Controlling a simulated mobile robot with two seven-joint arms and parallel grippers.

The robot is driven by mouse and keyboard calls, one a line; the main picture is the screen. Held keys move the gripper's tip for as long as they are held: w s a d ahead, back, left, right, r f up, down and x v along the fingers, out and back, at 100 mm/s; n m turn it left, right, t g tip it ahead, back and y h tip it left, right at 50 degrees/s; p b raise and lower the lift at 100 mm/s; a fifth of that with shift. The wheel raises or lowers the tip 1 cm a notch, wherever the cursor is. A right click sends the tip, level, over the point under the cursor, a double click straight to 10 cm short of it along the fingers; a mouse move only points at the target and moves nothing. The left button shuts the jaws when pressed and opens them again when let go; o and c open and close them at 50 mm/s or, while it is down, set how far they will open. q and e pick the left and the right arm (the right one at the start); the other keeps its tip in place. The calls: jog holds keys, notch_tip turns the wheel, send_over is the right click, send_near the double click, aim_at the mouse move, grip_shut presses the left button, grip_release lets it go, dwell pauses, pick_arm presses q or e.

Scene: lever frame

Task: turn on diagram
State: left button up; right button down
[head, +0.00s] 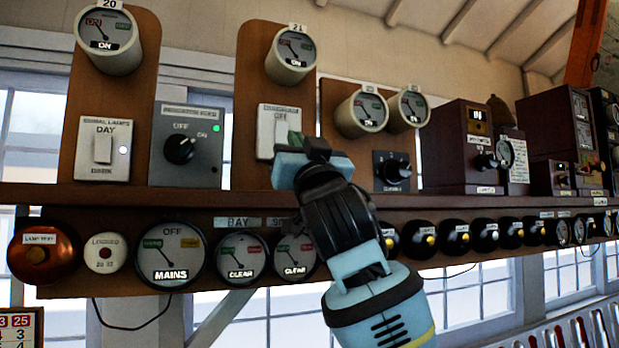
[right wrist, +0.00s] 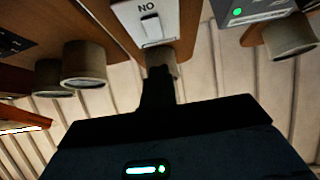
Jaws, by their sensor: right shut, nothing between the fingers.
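The diagram switch (head: 271,122) is a white plate with a rocker on a brown upright board, below gauge 21. OFF shows at its upper part. In the right wrist view the switch (right wrist: 150,22) is inverted, with ON readable upside down beside its rocker. My right gripper (head: 291,145) is shut and empty, in front of the plate's lower right part in the head view. In the right wrist view its dark fingers (right wrist: 160,78) are close to the switch, and I cannot tell whether they touch it. The gripper hides part of the switch. My left gripper is not in view.
Gauge 21 (head: 291,54) is above the switch. A black rotary knob (head: 180,149) on a grey panel and a DAY switch (head: 104,149) are left. Two gauges (head: 362,113) and a dark knob panel (head: 391,170) are right. A shelf edge (head: 150,197) runs below, above a row of dials.

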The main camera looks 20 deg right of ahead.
jog(key=s+f+b, duration=0.1)
jog(key=s+f, duration=0.2)
jog(key=f, duration=0.4)
jog(key=shift+s+d, duration=0.15)
jog(key=shift+d, duration=0.15)
jog(key=shift+s, duration=0.1)
